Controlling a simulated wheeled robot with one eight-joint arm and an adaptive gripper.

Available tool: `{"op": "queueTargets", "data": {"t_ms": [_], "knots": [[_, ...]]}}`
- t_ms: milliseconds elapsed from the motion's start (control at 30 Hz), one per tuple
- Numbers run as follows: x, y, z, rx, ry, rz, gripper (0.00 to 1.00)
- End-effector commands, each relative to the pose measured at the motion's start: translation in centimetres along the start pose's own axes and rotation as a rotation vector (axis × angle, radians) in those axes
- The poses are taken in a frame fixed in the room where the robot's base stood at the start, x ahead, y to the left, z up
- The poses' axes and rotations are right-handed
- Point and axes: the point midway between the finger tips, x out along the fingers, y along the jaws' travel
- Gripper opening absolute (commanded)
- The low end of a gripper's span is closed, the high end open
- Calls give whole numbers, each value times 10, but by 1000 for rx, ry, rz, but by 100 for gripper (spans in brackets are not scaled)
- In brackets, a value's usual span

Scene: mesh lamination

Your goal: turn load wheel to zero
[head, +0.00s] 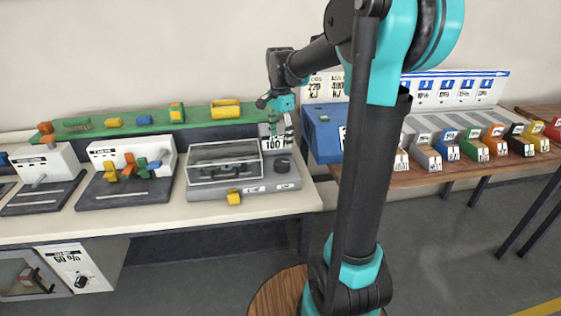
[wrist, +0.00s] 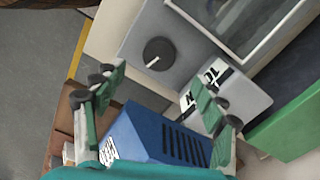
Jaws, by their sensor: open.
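The load wheel is probably the round black knob (head: 283,166) on the grey tester (head: 238,191), below a "100" sign (head: 277,142). In the wrist view the knob (wrist: 158,54) shows a white pointer line toward its lower left. My gripper (head: 274,124) is above the right end of the tester, higher than the knob and apart from it. In the wrist view its green fingers (wrist: 158,80) are spread and empty, with the knob beyond the gap. No scale marks are readable around the knob.
A tester lid (head: 224,161) with a window stands left of the knob. The sign (wrist: 207,78) is close to one finger in the wrist view. A blue box (head: 324,132) stands to the right. A yellow block (head: 234,197) lies in front of the tester.

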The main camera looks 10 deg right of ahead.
Motion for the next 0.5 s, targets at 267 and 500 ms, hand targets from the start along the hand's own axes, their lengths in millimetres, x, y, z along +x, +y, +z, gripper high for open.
{"op": "queueTargets", "data": {"t_ms": [267, 500], "knots": [[55, 0, 0, -1, 0, 0, 71], [89, 0, 0, -1, 0, 0, 71]]}}
